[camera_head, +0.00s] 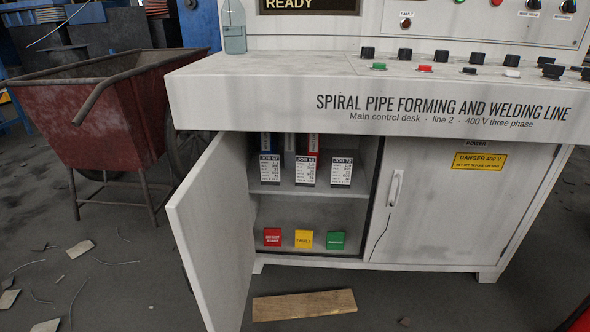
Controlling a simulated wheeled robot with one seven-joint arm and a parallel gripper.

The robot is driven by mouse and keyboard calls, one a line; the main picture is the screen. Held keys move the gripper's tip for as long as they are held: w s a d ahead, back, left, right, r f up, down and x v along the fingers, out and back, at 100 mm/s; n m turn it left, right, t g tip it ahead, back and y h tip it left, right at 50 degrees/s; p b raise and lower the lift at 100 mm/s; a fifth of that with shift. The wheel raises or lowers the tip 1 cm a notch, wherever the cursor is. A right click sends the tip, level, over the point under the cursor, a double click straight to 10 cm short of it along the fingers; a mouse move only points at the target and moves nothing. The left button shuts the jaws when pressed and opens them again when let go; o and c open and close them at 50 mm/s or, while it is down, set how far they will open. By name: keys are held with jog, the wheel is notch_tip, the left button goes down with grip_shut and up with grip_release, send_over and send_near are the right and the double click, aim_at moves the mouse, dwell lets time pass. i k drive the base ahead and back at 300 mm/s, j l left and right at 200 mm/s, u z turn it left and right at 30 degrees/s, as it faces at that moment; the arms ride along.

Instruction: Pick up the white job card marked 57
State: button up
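White job cards stand in a row on the upper shelf (262,188) of the open left compartment of the control desk. The left white card (270,169) has a dark header that seems to read JOB 57, but the print is very small. The middle card (305,171) and the right card (341,171) look alike, with other numbers that are hard to read. Taller blue, grey and red items stand behind the left and middle cards, partly hidden. My gripper is not in view.
The cabinet door (215,235) stands open toward me on the left. Red, yellow and green tags (303,239) stand on the lower shelf. A wooden plank (304,305) lies on the floor in front. A red cart (95,110) stands at left.

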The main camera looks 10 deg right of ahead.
aim_at(270, 170)
jog(key=i+j, duration=0.15)
jog(key=i, duration=0.6)
jog(key=i+j+u, duration=0.1)
jog(key=i, duration=0.6)
